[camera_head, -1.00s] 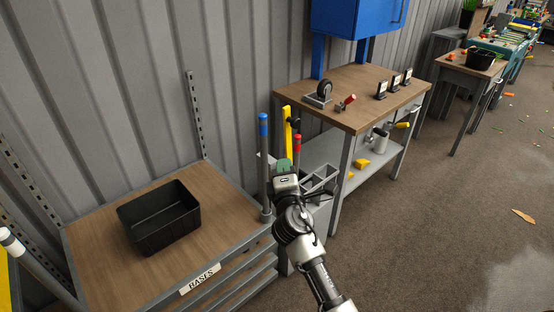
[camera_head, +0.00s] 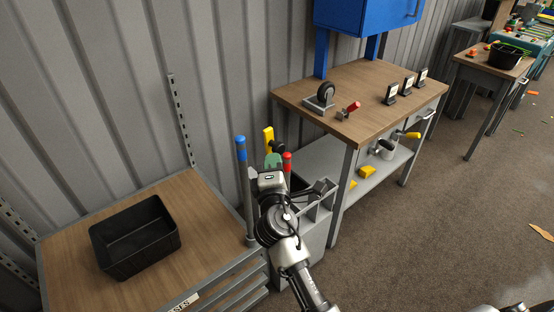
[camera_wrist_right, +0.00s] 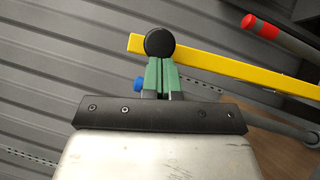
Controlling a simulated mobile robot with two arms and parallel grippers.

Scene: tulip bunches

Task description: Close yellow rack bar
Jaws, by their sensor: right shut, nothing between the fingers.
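The yellow rack bar (camera_head: 267,138) stands up behind my right gripper in the head view, between a blue-topped post and a red-topped post; its lower part is hidden. In the right wrist view the yellow bar (camera_wrist_right: 245,72) runs slantwise across the top. A round black knob (camera_wrist_right: 160,43) overlaps its left end. My right gripper (camera_head: 272,160) has green fingers, closed together and empty. In the wrist view the fingertips (camera_wrist_right: 160,62) are at the knob's lower edge, in front of or against the bar; I cannot tell whether they touch. My left gripper is not in view.
The blue-topped post (camera_head: 241,150) and red-topped post (camera_head: 287,162) stand close beside my gripper. A grey rack with slots (camera_head: 318,210) is to its right. A black bin (camera_head: 135,240) sits on the left bench. A wooden workbench (camera_head: 355,85) stands behind right.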

